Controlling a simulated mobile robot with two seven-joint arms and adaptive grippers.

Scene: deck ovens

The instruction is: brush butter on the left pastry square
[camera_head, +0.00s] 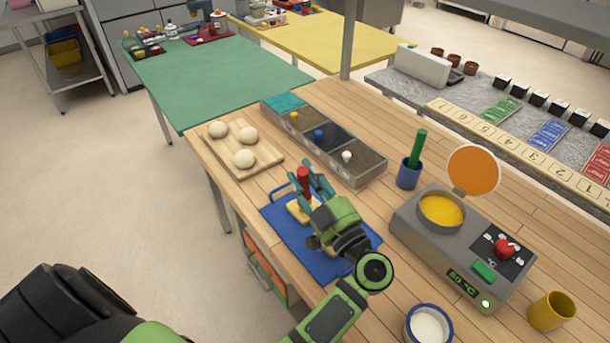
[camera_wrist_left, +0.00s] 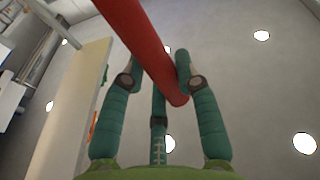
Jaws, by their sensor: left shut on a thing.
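My left gripper (camera_head: 311,185) is shut on a red handle (camera_head: 303,180), probably a brush, over the blue tray (camera_head: 281,237). In the left wrist view the red handle (camera_wrist_left: 152,45) runs slantwise between the teal fingers (camera_wrist_left: 160,85). A pale yellow pastry square (camera_head: 298,211) shows at the tray's left part, just under the handle. The gripper hides the handle's lower end, so I cannot tell whether it touches the pastry. The gripper and wrist cover the tray's middle. Yellow butter (camera_head: 441,210) fills the round well of a grey warmer (camera_head: 416,236). My right gripper is not in view.
A blue cup (camera_head: 408,177) with a green handle (camera_head: 417,148) stands behind the tray. A compartment box (camera_head: 369,175) and a board (camera_head: 264,162) with dough balls lie farther back. A white-filled bowl (camera_head: 428,325) and yellow mug (camera_head: 551,311) stand at the front right.

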